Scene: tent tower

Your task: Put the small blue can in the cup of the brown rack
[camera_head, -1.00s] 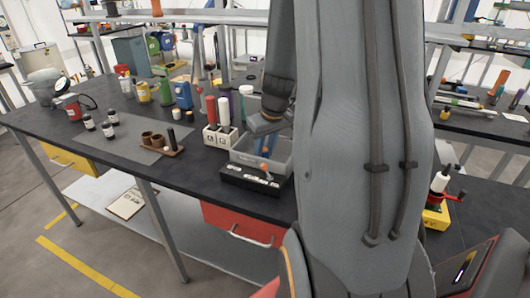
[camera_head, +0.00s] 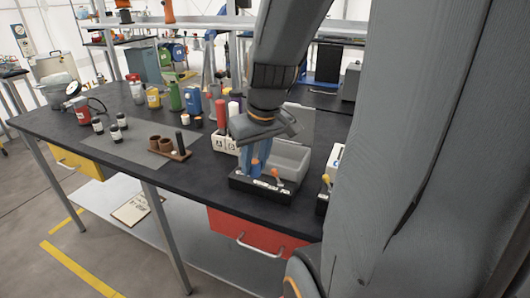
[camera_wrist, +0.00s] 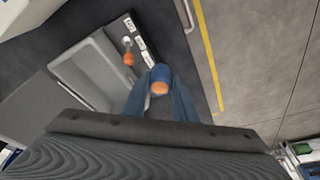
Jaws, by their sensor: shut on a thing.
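The small blue can (camera_wrist: 160,77), blue with an orange end, is between the blue fingers of my gripper (camera_wrist: 161,92) in the wrist view. My gripper (camera_head: 256,160) is shut on it and points down in the head view, in front of the left part of the grey bin. The can (camera_head: 255,169) shows small and partly hidden there. The brown rack (camera_head: 181,156) stands on a grey mat to the left, apart from my gripper. It has brown cups (camera_head: 160,143), a black upright rod and a small white piece. The cups' insides are too small to make out.
The grey bin (camera_head: 293,157) has a black labelled strip (camera_head: 262,186) with an orange-tipped piece along its front. A white lettered holder (camera_head: 224,142) with upright cylinders stands between rack and gripper. Black-and-white bottles (camera_head: 117,135) stand left of the rack. The front table strip is fairly clear.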

